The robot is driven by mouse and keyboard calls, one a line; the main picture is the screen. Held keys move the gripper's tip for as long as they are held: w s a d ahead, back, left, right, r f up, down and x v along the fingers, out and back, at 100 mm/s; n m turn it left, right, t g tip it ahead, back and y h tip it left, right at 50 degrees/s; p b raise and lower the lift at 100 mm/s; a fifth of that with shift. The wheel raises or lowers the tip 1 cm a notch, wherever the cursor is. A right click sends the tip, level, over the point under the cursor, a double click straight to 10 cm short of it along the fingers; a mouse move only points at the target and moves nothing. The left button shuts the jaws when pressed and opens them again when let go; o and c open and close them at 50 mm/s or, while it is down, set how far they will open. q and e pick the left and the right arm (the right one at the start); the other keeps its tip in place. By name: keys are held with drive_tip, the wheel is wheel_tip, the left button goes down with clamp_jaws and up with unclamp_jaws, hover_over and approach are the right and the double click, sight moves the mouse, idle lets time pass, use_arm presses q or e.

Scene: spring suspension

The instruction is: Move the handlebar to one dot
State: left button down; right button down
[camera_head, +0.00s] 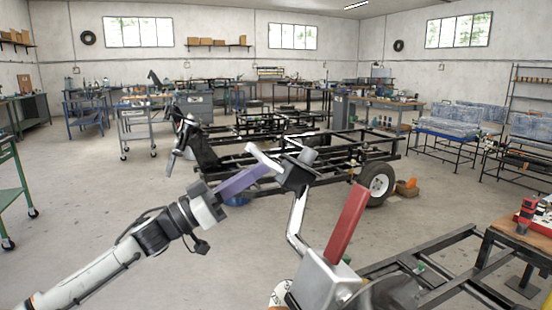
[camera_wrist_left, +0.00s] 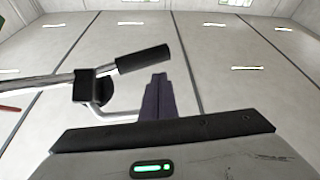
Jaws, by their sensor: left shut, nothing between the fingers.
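The handlebar has a bent silver stem (camera_head: 298,215) rising to a black bracket (camera_head: 295,173) in the head view. In the left wrist view its silver bar carries a black grip (camera_wrist_left: 143,58) and a black clamp (camera_wrist_left: 93,86). My left gripper (camera_head: 262,170), with purple fingers, is shut and empty, just left of the bracket; its fingers also show in the wrist view (camera_wrist_left: 157,97), below the grip. I cannot tell if they touch the bar. My right gripper (camera_head: 352,205), with red fingers, is right of the stem; its opening is unclear. I see no dot.
A black metal frame with a wheel (camera_head: 377,184) stands behind the handlebar. Another frame (camera_head: 440,262) lies at lower right, near a wooden-topped table (camera_head: 515,240). A green cart (camera_head: 14,195) is at the left edge.

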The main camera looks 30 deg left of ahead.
use_arm(q)
drive_tip(key=shift+x, duration=2.55)
use_arm(e)
drive_tip(key=shift+w+r, duration=0.65)
use_arm(q)
drive_tip(key=shift+p, duration=0.3)
